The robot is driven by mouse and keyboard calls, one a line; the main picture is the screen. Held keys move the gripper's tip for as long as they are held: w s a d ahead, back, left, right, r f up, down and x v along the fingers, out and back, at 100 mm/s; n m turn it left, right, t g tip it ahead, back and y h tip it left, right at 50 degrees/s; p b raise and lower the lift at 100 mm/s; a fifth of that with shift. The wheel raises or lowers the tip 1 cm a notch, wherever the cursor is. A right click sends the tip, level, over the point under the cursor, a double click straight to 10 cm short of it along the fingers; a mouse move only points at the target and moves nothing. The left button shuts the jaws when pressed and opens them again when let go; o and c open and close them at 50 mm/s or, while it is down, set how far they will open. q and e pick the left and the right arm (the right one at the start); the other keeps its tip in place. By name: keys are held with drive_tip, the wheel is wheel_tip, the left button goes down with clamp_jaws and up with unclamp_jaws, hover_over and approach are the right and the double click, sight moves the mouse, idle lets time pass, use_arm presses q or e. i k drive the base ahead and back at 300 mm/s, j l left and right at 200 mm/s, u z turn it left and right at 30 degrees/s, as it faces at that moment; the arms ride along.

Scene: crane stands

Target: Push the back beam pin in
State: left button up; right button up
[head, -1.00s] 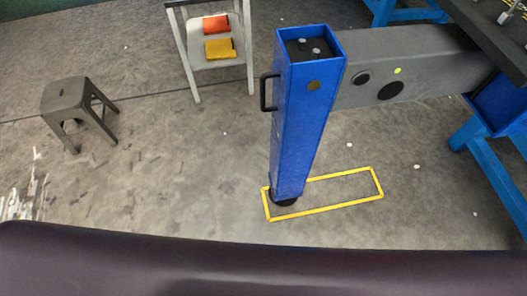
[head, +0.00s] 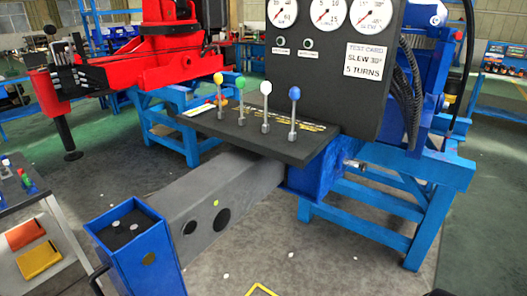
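A grey beam (head: 205,195) runs from a blue outrigger leg (head: 135,250) at the lower left to a blue housing (head: 315,178) under the control console. The beam's side shows two dark round holes and a small yellow-green dot (head: 215,203). A small metallic piece (head: 355,164), perhaps the beam pin, juts out to the right at the blue housing. It is too small to tell how far in it sits. Neither of my grippers is in view.
The console has levers with yellow, green, white and blue knobs (head: 294,94) and several gauges (head: 330,14). A red crane (head: 150,60) on a blue stand is behind left. A cart with an orange bin (head: 25,233) is at left.

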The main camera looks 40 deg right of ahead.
sight(363, 167)
drive_tip(key=l+z, duration=0.1)
drive_tip(key=z, duration=0.6)
drive_tip(key=i+l+z, duration=0.1)
drive_tip(key=z, duration=0.25)
drive_tip(key=i+l+z, duration=0.3)
drive_tip(key=i+l, duration=0.15)
drive_tip(key=i+l+z, duration=0.35)
drive_tip(key=i, duration=0.15)
drive_tip(key=i+l+z, duration=0.15)
drive_tip(key=i+z, duration=0.15)
drive_tip(key=i, duration=0.2)
drive_tip(key=i+l, duration=0.15)
drive_tip(key=i, duration=0.4)
